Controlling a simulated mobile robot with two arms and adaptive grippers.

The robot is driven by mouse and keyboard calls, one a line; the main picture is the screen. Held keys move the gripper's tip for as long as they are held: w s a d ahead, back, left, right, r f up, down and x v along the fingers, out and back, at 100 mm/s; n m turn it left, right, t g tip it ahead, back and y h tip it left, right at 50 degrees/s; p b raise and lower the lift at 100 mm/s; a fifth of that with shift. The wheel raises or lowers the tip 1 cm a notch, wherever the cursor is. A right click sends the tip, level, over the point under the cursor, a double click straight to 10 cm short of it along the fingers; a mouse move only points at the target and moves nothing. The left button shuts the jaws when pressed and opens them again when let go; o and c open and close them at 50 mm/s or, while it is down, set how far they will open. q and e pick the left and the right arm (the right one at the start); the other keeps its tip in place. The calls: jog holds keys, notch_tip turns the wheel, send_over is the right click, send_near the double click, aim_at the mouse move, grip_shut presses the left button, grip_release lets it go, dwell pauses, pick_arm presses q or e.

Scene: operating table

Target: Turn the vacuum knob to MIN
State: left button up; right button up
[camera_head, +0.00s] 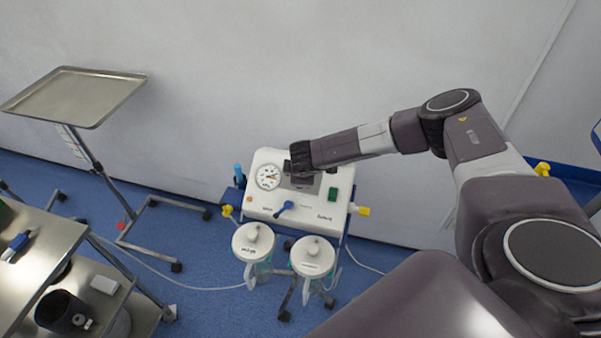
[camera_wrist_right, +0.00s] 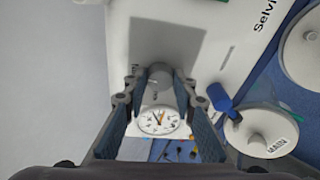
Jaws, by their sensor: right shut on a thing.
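The white suction unit (camera_head: 263,205) stands against the wall, with a round dial gauge (camera_head: 268,177) at its left. My right gripper (camera_head: 301,172) reaches down onto the top panel just right of the gauge and hides the knob there in the head view. In the right wrist view, the grey vacuum knob (camera_wrist_right: 158,84) sits between the two fingertips (camera_wrist_right: 159,82), and the jaws are closed on it. The gauge (camera_wrist_right: 159,121) also shows between the fingers. The knob's markings, including MIN, are not readable. My left gripper is not in view.
A blue lever (camera_head: 285,207) and a green switch (camera_head: 332,193) are on the same panel. Two lidded canisters (camera_head: 253,241) (camera_head: 312,256) hang in front. A tray stand (camera_head: 80,95) and a steel cart (camera_head: 40,238) stand at the left.

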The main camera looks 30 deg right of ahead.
jog(key=shift+n+p, duration=0.3)
jog(key=shift+n, duration=0.3)
jog(key=o, duration=1.2)
jog(key=shift+c, duration=0.2)
jog(key=shift+r, duration=0.15)
jog(key=v, duration=1.1)
jog(key=shift+s+r, duration=0.2)
jog(key=shift+r, duration=0.15)
jog(key=shift+a, duration=0.1)
